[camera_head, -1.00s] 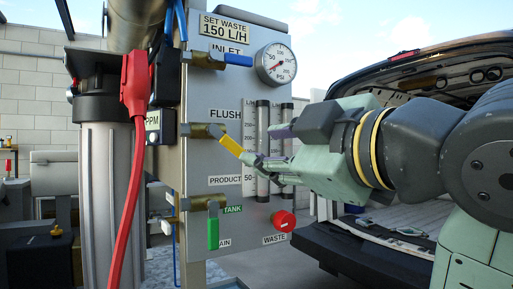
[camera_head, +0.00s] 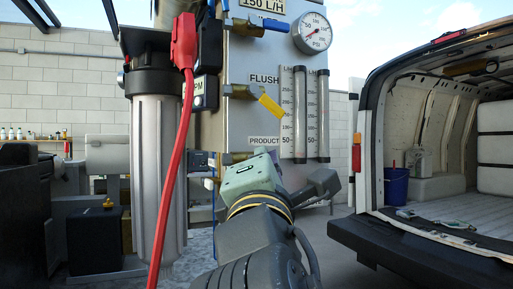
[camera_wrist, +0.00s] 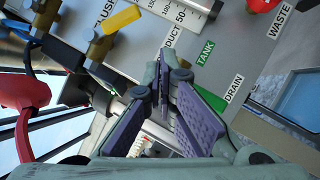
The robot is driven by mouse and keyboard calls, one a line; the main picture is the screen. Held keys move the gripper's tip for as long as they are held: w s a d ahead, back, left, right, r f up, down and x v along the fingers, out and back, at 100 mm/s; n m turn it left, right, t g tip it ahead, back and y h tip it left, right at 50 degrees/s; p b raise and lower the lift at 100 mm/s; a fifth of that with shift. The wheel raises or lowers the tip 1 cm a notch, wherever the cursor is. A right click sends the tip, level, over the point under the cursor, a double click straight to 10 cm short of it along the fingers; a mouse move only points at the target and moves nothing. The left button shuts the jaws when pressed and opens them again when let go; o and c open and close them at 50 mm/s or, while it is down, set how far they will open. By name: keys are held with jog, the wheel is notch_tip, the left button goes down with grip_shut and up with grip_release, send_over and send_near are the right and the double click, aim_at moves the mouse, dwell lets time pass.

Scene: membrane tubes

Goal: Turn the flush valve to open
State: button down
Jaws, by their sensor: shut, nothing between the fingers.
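The flush valve has a yellow lever (camera_head: 270,106) on a brass body (camera_head: 240,91), beside the FLUSH label on the grey panel. The lever slants down to the right. In the wrist view the yellow lever (camera_wrist: 122,18) and its brass body (camera_wrist: 100,46) lie at the upper left. My gripper (camera_wrist: 166,70) is shut and empty, its purple-padded fingers in front of the lower panel and apart from the yellow lever.
A blue lever (camera_head: 275,27) sits above and a green lever (camera_wrist: 210,98) below, near the TANK and DRAIN labels. A red cable (camera_head: 172,170) hangs left, before a filter housing (camera_head: 158,190). Flow tubes (camera_head: 300,115) stand right of the valve. An open van (camera_head: 440,140) is at right.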

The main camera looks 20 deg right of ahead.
aim_at(267, 101)
jog(key=s+a+f+n+t+h+b, duration=0.1)
jog(key=s+a+f+n+h+b, duration=0.15)
jog(key=a+f, duration=0.2)
jog(key=shift+n+h, duration=0.35)
jog(key=shift+h, duration=0.1)
jog(key=w+d+r+p, duration=0.2)
jog(key=r, duration=0.1)
jog(key=w+d+r+p, duration=0.2)
jog(key=r+p, duration=0.1)
jog(key=w+d+r+p, duration=0.1)
jog(key=w+r+p, duration=0.1)
jog(key=w+r, duration=0.1)
jog(key=shift+d+r, duration=0.4)
jog(key=shift+d+f+n+t, duration=0.1)
jog(key=shift+n+t, duration=0.2)
jog(key=shift+t, duration=0.1)
